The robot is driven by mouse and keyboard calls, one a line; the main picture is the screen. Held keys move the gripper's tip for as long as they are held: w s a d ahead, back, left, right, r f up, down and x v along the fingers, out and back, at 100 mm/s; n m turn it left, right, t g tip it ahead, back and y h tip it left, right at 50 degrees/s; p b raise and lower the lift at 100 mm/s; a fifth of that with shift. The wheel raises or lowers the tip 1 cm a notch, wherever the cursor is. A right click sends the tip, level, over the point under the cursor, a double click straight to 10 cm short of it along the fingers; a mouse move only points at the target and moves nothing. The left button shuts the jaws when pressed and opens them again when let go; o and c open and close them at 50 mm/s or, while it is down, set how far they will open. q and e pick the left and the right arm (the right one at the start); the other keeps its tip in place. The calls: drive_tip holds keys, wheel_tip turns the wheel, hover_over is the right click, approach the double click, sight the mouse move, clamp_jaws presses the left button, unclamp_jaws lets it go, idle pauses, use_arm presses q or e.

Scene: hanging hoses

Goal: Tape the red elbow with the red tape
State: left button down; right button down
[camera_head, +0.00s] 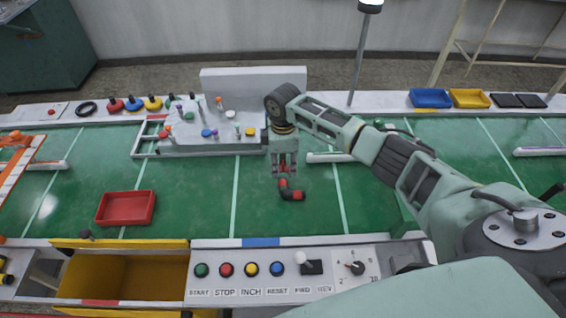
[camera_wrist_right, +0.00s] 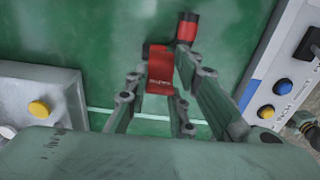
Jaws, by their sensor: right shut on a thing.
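My right gripper (camera_head: 284,173) reaches down over the green surface and is shut on the red tape, a red piece with small pale lettering (camera_wrist_right: 159,74) that shows between the fingers in the right wrist view. The red elbow (camera_head: 291,191), red with black parts, lies on the green surface just below the fingertips in the head view. It also shows in the right wrist view (camera_wrist_right: 188,31), just beyond the tape. I cannot tell whether tape and elbow touch. My left gripper is not in view.
A white fixture with coloured knobs (camera_head: 215,140) stands left of the gripper. A red tray (camera_head: 126,208) lies at the left. A button panel (camera_head: 240,288) and an open yellow bin (camera_head: 125,276) are in front. The green surface between tray and elbow is clear.

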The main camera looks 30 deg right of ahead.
sight(283, 184)
drive_tip(key=shift+f+b, duration=1.05)
drive_tip(key=shift+f, duration=0.9)
drive_tip(key=shift+f, duration=0.35)
drive_tip(key=shift+f+b, duration=0.5)
drive_tip(key=shift+f, duration=0.3)
drive_tip(key=shift+f+b, duration=0.3)
drive_tip(key=shift+f, duration=0.2)
idle(0.3)
